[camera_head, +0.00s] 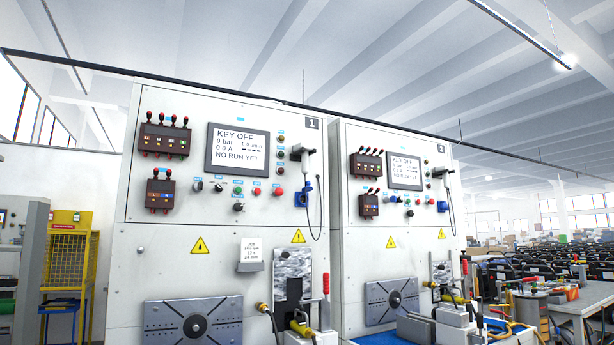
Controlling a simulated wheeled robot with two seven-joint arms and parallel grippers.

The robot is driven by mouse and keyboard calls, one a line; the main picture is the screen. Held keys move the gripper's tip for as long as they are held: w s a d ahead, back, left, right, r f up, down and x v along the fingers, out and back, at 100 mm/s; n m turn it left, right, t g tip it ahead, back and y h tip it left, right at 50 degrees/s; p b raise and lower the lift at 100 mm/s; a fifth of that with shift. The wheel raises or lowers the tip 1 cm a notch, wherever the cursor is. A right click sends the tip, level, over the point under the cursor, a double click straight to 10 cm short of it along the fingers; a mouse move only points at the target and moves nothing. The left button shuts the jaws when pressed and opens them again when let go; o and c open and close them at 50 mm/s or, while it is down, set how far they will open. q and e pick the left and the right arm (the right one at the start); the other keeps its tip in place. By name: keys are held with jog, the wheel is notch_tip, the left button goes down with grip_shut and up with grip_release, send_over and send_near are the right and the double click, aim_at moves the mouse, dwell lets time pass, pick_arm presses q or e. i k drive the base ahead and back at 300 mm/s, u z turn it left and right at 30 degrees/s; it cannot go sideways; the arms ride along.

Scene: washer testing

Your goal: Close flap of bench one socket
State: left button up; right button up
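Bench one is the large white test cabinet (160,250) left of centre, marked with a "1" plate (312,123). Its blue socket (303,194) sits at the right side of the front panel, below a grey-and-white hand-held unit (302,152). A dark cable hangs beside the socket. The socket is small in the picture, and I cannot tell how its flap stands. Neither of my grippers is in view.
Bench two (350,250) stands to the right with a similar panel and its own blue socket (442,206). Clamps and fixtures (300,328) stand low in front of bench one. A yellow cage (68,258) is at left, and a table (585,300) with equipment at right.

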aim_at(309, 188)
jog(key=u, duration=0.3)
jog(key=k, duration=0.1)
jog(key=z, duration=1.15)
jog(key=i, duration=2.55)
jog(key=u, duration=2.7)
